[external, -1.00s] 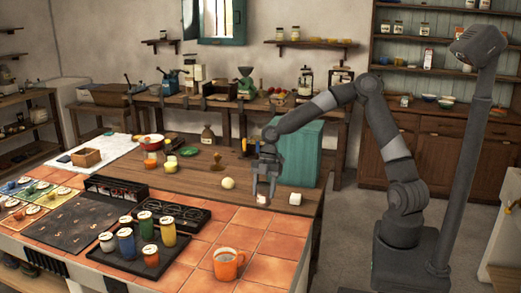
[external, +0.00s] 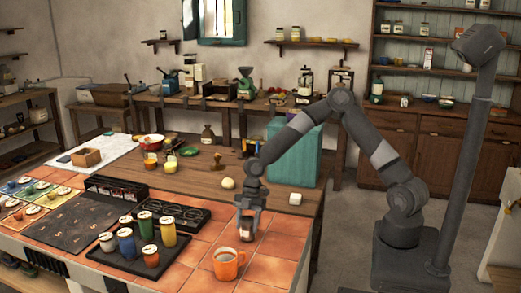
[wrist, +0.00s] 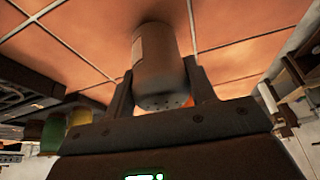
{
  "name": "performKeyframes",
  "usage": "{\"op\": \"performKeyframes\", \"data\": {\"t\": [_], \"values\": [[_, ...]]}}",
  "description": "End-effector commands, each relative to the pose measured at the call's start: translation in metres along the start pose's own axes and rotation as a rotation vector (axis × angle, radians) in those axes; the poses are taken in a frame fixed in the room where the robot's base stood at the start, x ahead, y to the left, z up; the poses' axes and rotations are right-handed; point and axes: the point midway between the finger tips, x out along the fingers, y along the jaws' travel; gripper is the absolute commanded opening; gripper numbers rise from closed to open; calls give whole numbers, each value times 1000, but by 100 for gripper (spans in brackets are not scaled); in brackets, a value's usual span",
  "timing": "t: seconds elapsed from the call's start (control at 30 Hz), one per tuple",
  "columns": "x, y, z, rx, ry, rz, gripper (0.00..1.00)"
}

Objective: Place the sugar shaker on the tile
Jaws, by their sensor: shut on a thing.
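My gripper (external: 249,222) points down over the terracotta tile counter (external: 205,258), shut on the sugar shaker (external: 246,233). In the wrist view the shaker (wrist: 160,62) is a grey-brown cylinder with a pale label and a perforated end. It sits between the two fingers of my gripper (wrist: 162,90). In the external view only a small, pale part of it shows below the fingers. It is over or on the tiles behind the orange mug; I cannot tell whether it touches them.
An orange mug (external: 228,263) with dark contents stands just in front of my gripper. A black tray (external: 150,258) with several coloured jars is to the left, by a black rack (external: 190,215).

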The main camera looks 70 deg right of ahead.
Motion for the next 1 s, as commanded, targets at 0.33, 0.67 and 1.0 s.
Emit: {"op": "performKeyframes", "data": {"t": [0.33,0.67,1.0], "values": [[7,0,3,0,0,0,25],[9,0,4,0,0,0,71],[4,0,2,0,0,2,72]]}}
